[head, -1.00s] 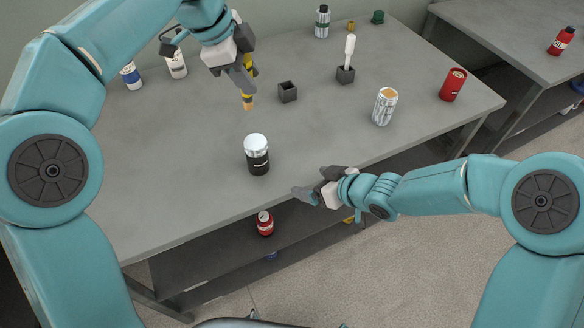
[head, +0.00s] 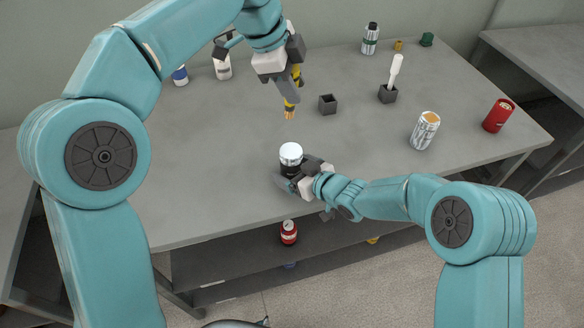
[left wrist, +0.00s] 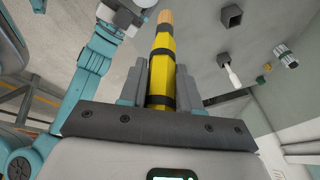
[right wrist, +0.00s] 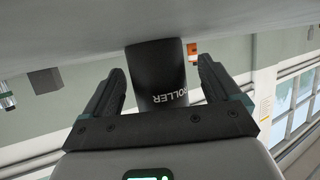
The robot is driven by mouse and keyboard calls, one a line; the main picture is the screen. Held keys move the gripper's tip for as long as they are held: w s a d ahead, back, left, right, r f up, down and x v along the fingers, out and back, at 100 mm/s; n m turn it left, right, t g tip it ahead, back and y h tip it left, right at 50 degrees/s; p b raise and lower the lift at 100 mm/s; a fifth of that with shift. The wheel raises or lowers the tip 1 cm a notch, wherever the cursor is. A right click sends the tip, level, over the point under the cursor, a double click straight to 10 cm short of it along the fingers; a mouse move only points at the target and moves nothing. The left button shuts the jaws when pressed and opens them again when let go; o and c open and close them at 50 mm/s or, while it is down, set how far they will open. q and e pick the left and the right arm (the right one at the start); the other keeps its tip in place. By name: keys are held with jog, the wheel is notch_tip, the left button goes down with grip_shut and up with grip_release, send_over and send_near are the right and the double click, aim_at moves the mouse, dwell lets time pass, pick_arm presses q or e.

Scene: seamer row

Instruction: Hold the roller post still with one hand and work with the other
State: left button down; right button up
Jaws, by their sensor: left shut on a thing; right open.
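The roller post (head: 291,154), a black cylinder with a silver top, stands upright on the grey table near its front edge. In the right wrist view its black side (right wrist: 160,75) shows the word ROLLER. My right gripper (head: 291,180) is open at the post, with one finger on each side; gaps show between fingers and post in the wrist view. My left gripper (head: 289,88) is shut on a yellow tool (left wrist: 161,70) with black bands and a copper-coloured tip. The tool points down above the table, behind the post and apart from it.
A small dark open box (head: 328,104) stands right of the tool. A white-handled tool (head: 395,72) stands in another dark holder (head: 388,95). A silver can (head: 425,130) and a red can (head: 498,116) stand at the right.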

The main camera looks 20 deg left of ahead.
pick_arm(q)
jog(key=shift+w+f, duration=0.1)
jog(key=shift+w, duration=0.1)
pick_arm(e)
jog(key=shift+w+a+f, duration=0.25)
jog(key=shift+w+a, duration=0.05)
pick_arm(q)
jog(key=shift+s, duration=0.15)
pick_arm(e)
jog(key=shift+s+r, duration=0.1)
jog(key=shift+c, duration=1.3)
jog(key=c, duration=0.9)
pick_arm(q)
notch_tip(320, 180, down, 8)
jog(key=s+h, duration=0.1)
jog(key=shift+s+r, duration=0.2)
jog(key=shift+s, duration=0.15)
pick_arm(e)
jog(key=shift+f, duration=0.2)
